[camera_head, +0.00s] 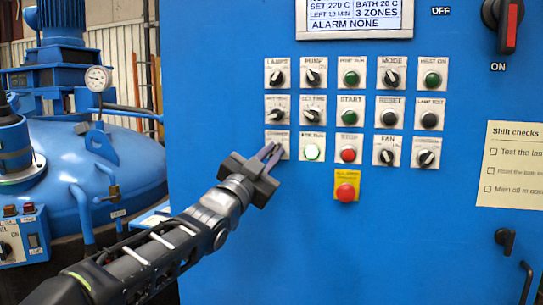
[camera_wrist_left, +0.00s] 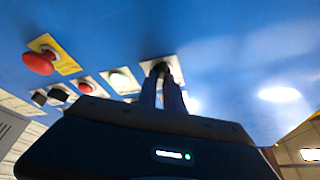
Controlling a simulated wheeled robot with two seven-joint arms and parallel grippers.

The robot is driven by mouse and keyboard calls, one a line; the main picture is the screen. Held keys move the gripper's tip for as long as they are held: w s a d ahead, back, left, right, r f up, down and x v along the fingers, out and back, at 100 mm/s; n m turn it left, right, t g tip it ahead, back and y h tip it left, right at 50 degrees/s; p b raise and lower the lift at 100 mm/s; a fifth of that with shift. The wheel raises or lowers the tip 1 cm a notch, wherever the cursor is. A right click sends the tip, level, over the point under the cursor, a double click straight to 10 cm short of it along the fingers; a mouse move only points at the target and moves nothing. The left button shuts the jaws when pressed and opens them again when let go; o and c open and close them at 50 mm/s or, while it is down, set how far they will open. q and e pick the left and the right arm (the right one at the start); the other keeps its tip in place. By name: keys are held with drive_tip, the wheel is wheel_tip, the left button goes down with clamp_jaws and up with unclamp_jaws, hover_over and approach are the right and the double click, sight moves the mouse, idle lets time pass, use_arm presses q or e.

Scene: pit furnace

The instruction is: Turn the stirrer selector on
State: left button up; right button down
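The stirrer selector (camera_head: 285,141) is the leftmost control in the bottom row of the blue panel, on a small white plate. Its black knob is mostly hidden by my left gripper (camera_head: 271,152), and its angle cannot be read. In the left wrist view the two fingers (camera_wrist_left: 163,80) are close together, with the dark selector knob (camera_wrist_left: 161,67) at their tips. The gripper looks shut on the knob. The lamp beside it (camera_head: 312,152), whose label seems to read stir run, glows bright whitish green. My right gripper is not in view.
A red stop button (camera_head: 348,155) and a yellow-plated red mushroom button (camera_head: 346,191) are to the right. Other knobs and buttons fill the rows above. A red-handled main switch (camera_head: 508,25) is at top right. A blue vessel (camera_head: 85,165) stands at left.

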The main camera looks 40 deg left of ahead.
use_arm(q)
drive_tip(key=o, duration=0.5)
drive_tip(key=shift+c, duration=0.2)
drive_tip(key=a+b+v, duration=0.1)
drive_tip(key=v, duration=0.6)
drive_tip(key=shift+s+d+f+b, duration=0.15)
drive_tip(key=shift+s+d+b, duration=0.2)
drive_tip(key=shift+d, duration=0.2)
